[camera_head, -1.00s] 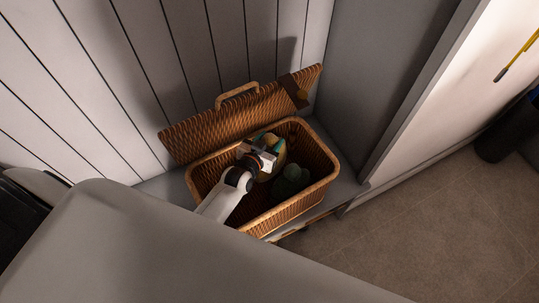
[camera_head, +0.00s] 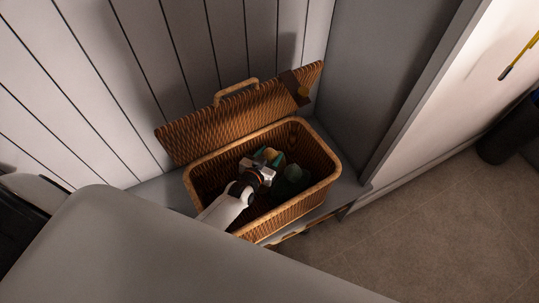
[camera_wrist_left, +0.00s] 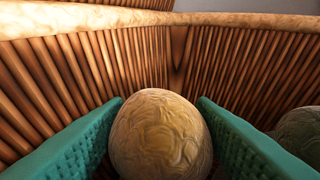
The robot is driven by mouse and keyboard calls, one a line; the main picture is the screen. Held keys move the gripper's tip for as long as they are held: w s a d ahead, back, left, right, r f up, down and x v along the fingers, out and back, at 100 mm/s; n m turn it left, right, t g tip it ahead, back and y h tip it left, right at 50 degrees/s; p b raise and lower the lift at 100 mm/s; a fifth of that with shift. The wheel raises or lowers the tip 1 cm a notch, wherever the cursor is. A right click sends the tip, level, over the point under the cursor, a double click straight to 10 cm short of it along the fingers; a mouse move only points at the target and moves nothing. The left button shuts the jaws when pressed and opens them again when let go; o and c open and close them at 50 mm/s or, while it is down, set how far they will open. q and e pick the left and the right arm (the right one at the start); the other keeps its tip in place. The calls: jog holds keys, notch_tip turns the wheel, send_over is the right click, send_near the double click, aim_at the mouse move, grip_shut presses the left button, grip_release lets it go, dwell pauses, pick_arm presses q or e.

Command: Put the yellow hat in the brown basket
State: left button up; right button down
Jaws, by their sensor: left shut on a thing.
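The brown basket (camera_head: 330,179) is a woven wicker box with its lid raised, standing on a grey bench. My left gripper (camera_head: 270,157) reaches down inside the basket, below its rim. It is shut on the yellow hat (camera_wrist_left: 160,135), a rounded, wrinkled yellow-tan thing between the teal finger pads (camera_wrist_left: 75,145) in the left wrist view. In the head view only a small part of the hat (camera_head: 271,153) shows, the rest being hidden by the gripper. I cannot tell whether the hat touches the basket floor. My right gripper is not in view.
A dark green thing (camera_head: 290,180) lies in the basket to the right of my gripper. The raised lid (camera_head: 235,117) stands behind against the panelled wall. A grey side wall (camera_head: 375,70) rises to the right of the basket.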

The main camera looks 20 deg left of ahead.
pick_arm(q)
jog(key=o, duration=1)
jog(key=shift+f, duration=0.1)
jog(key=shift+r+p, duration=0.3)
jog(key=shift+p, duration=0.05)
jog(key=p+v, duration=0.4)
jog(key=v, duration=0.2)
jog(key=shift+s+r, duration=0.15)
jog(key=shift+s, duration=0.15)
jog(key=shift+s+p, duration=0.4)
jog(key=shift+s, duration=0.05)
